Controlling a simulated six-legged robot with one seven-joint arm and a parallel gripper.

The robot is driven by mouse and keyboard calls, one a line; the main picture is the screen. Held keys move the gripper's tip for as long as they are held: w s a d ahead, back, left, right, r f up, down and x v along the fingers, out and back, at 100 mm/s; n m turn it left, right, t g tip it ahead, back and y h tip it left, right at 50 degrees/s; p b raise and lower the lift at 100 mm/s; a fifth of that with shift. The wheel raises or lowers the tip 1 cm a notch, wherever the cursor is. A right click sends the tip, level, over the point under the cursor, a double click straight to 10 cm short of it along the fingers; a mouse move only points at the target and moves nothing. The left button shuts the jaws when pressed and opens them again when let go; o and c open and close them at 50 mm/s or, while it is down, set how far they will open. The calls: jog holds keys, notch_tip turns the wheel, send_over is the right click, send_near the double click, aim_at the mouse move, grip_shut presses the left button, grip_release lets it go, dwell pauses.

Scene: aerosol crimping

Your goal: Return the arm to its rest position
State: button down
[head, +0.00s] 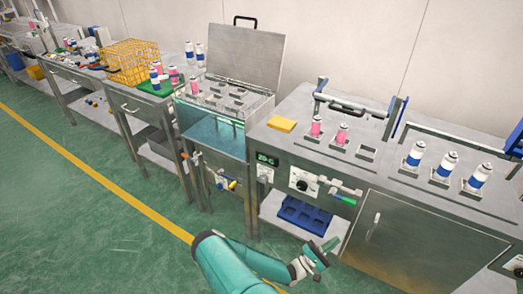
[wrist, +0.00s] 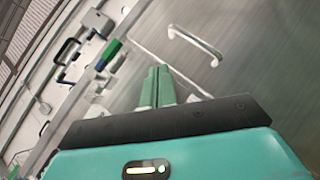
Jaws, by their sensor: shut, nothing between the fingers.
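My teal arm rises from the bottom of the head view, and its gripper (head: 324,250) hangs in front of the steel bench, near the left edge of the cabinet door (head: 410,245). In the wrist view, the green fingers of my gripper (wrist: 158,80) lie side by side, shut with nothing between them. The fingertips point toward the bench front, and I cannot tell the exact gap to it. The door handle (wrist: 194,45) shows up and to the right of the fingers.
The bench (head: 300,115) holds pink and blue-white cans, a yellow sponge (head: 282,124) and a black press handle. A blue tray (head: 302,217) sits on the shelf below. A tank with an open lid (head: 245,55) stands to its left. Green floor (head: 90,220) is clear at left.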

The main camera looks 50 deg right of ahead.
jog(key=w+a+r+m+t+y, duration=0.1)
jog(key=w+a+r+m+y, duration=0.3)
jog(key=w+a+r+y, duration=0.65)
jog(key=w+a+r+m+y, duration=0.5)
jog(key=w+a+r+y, duration=0.3)
jog(key=a+r, duration=0.45)
jog(key=s+a+r+n+t+y, duration=0.2)
jog(key=a+r+t, duration=0.4)
jog(key=a+r, duration=0.4)
jog(key=s+a+r+n+t+y, duration=0.2)
jog(key=a+r+t, duration=0.5)
jog(key=a+r, duration=0.4)
notch_tip(320, 180, up, 3)
jog(key=shift+a+n, duration=0.15)
jog(key=shift+n, duration=0.75)
